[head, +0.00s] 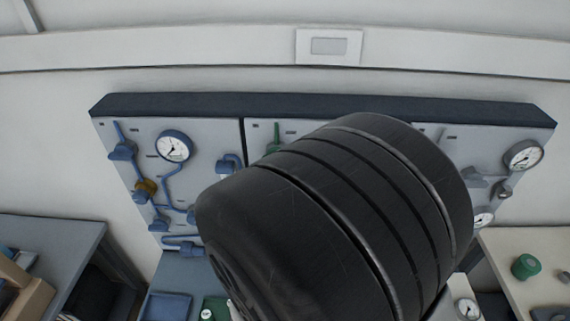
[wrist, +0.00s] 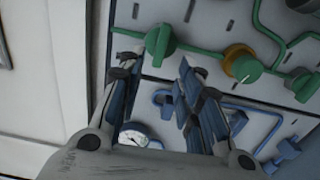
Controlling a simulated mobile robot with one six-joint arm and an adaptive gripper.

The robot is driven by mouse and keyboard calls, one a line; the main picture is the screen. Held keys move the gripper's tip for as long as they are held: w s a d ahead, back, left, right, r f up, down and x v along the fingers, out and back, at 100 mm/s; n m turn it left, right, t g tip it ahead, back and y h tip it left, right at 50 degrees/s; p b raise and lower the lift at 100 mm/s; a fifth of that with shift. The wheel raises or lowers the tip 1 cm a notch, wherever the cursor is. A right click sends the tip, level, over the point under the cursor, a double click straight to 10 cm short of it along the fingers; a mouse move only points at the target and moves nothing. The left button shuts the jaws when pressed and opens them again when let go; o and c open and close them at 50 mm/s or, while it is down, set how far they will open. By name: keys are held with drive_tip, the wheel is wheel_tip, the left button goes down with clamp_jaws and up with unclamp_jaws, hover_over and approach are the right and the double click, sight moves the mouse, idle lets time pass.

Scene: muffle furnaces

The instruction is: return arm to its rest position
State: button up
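My gripper (wrist: 158,72) shows in the wrist view with its two fingers spread apart. It is open, and I see nothing held between the fingers. Beyond it is a grey wall panel (wrist: 155,65) with green and blue piping, tilted in the picture. How far the fingertips are from the panel is hard to tell. In the head view a large black rounded part of my own arm fills the centre and hides the middle of the panel. The gripper itself does not show there.
The wall panel (head: 205,135) carries a gauge (head: 173,147) at left and another gauge (head: 523,155) at right. A dark bench (head: 60,232) stands at lower left. A pale table (head: 520,245) at lower right bears a green object (head: 526,267).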

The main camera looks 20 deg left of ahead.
drive_tip(key=w+d+f+m+g+b, duration=0.1)
drive_tip(key=d+f+m+g+b, duration=0.1)
drive_tip(key=d+m+g+b, duration=0.6)
drive_tip(key=s+d+f+m+g+h, duration=0.2)
drive_tip(key=s+d+m, duration=0.4)
drive_tip(key=s+d, duration=0.4)
drive_tip(key=s+d+f+m+g+h+b, duration=0.1)
drive_tip(key=s+d+m+g+h, duration=0.1)
drive_tip(key=s+d+m, duration=0.4)
drive_tip(key=s+d+g, duration=0.1)
drive_tip(key=s+d, duration=0.3)
drive_tip(key=d, duration=0.2)
drive_tip(key=shift+f+m, duration=0.35)
drive_tip(key=shift+m, duration=0.05)
drive_tip(key=shift+d, duration=0.1)
